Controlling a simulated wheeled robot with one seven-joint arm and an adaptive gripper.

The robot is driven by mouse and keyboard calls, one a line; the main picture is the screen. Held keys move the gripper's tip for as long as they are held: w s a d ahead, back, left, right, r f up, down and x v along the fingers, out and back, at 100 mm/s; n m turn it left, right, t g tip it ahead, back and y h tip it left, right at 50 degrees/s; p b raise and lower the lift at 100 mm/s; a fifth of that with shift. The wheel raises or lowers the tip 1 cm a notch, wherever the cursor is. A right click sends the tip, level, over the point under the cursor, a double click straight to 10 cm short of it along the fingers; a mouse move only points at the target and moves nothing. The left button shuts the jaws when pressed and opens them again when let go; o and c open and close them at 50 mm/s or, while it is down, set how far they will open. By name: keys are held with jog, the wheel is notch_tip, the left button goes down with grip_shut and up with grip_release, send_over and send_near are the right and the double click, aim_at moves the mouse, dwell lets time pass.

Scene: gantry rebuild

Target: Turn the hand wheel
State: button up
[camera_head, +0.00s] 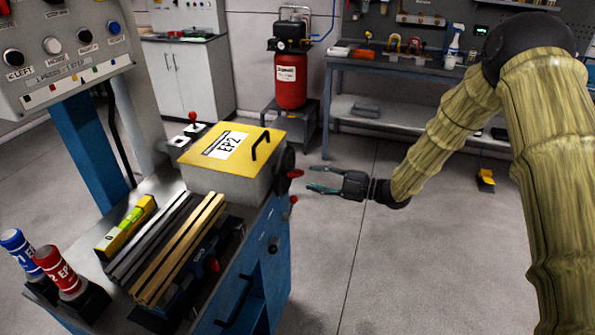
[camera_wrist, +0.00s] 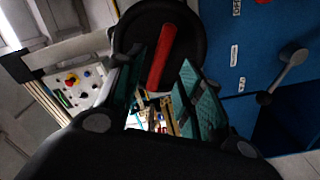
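The hand wheel is a dark disc on the right side of the yellow-lidded box; in the head view it shows edge-on (camera_head: 284,160). Its red handle (camera_head: 295,173) sticks out to the right. My gripper (camera_head: 315,178) is open, just right of the handle, its fingers pointing left at it. In the wrist view the black wheel (camera_wrist: 190,35) fills the top middle, and the red handle (camera_wrist: 161,57) shows between the two teal fingers of my gripper (camera_wrist: 162,82). The fingers appear spread, and I see no contact with the handle.
The yellow-lidded box (camera_head: 230,145) stands on a blue bench (camera_head: 260,270) with metal bars (camera_head: 180,250) and a yellow level (camera_head: 125,228). A grey lever (camera_wrist: 288,70) sticks out beside the wheel. Floor to the right is mostly clear; a workbench (camera_head: 420,70) stands behind.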

aim_at(301, 174)
jog(key=shift+p+x, duration=0.75)
jog(key=shift+x, duration=2.45)
grip_shut()
